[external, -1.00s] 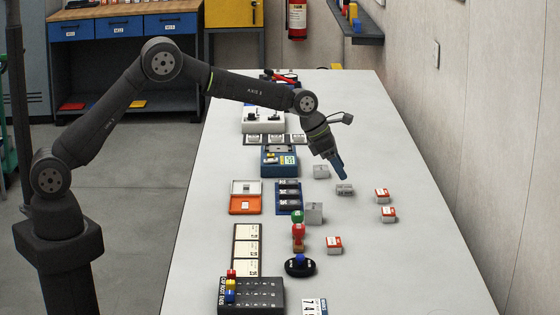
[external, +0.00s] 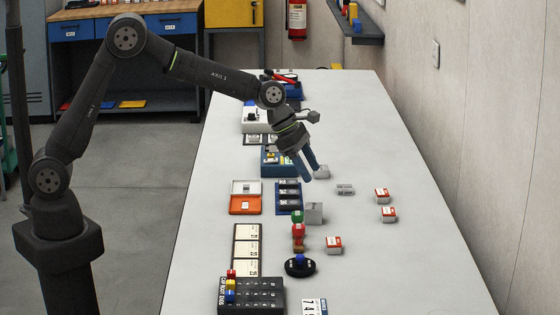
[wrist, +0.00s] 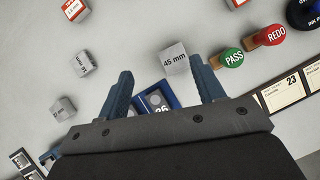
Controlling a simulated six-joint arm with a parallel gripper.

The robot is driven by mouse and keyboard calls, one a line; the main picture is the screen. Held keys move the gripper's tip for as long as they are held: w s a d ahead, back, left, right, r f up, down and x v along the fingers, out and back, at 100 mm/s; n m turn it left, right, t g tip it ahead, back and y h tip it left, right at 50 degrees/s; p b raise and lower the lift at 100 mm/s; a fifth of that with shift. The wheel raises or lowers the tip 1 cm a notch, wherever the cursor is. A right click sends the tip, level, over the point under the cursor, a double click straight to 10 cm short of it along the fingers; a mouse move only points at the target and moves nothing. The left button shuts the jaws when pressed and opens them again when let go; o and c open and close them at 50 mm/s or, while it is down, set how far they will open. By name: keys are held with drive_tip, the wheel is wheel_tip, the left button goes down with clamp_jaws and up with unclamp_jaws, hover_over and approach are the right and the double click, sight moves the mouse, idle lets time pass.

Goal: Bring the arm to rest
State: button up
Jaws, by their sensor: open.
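My gripper (external: 309,172) is dark with blue fingers and hangs above the middle of the long table (external: 400,262). It is open and empty. In the wrist view its two blue fingers (wrist: 162,88) stand apart, with a grey block marked 45 mm (wrist: 176,59) beyond the gap between them. That block also shows on the table in the external view (external: 314,213), below and to the right of the fingers. My arm is bent, with its elbow raised at the upper left.
A blue tray (external: 283,211) and an orange tray (external: 245,205) lie left of the block. Green PASS (wrist: 231,58) and red REDO (wrist: 271,36) stamps stand close by. Red-and-white boxes (external: 388,214) sit to the right. The table's right side is mostly clear.

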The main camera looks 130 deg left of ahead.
drive_tip(key=s+d+m+h, duration=0.2)
drive_tip(key=s+d+m, duration=0.1)
drive_tip(key=d, duration=0.6)
drive_tip(key=s+d+m+h, duration=0.2)
drive_tip(key=s+d+m, duration=0.2)
drive_tip(key=d, duration=0.6)
drive_tip(key=s+d+m+h, duration=0.2)
drive_tip(key=d+m, duration=0.3)
drive_tip(key=d, duration=0.5)
drive_tip(key=shift+s+d+m+g, duration=0.2)
drive_tip(key=shift+s+m+g, duration=0.15)
drive_tip(key=shift+s, duration=0.3)
drive_tip(key=shift+f, duration=0.1)
drive_tip(key=o, duration=0.8)
drive_tip(key=shift+o, duration=0.2)
drive_tip(key=s+a+r+m+g+y, duration=0.1)
drive_tip(key=s+a+r+m+y, duration=0.35)
drive_tip(key=a, duration=0.85)
drive_tip(key=s+a+r+m+g+y, duration=0.1)
drive_tip(key=a+r+m, duration=0.7)
drive_tip(key=a, duration=0.6)
drive_tip(key=s+a+r+m+g+y, duration=0.25)
drive_tip(key=a+r+m, duration=0.4)
drive_tip(key=a, duration=0.65)
drive_tip(key=a+f+t, duration=0.1)
drive_tip(key=a+f, duration=0.2)
drive_tip(key=f, duration=0.7)
drive_tip(key=shift+a, duration=0.4)
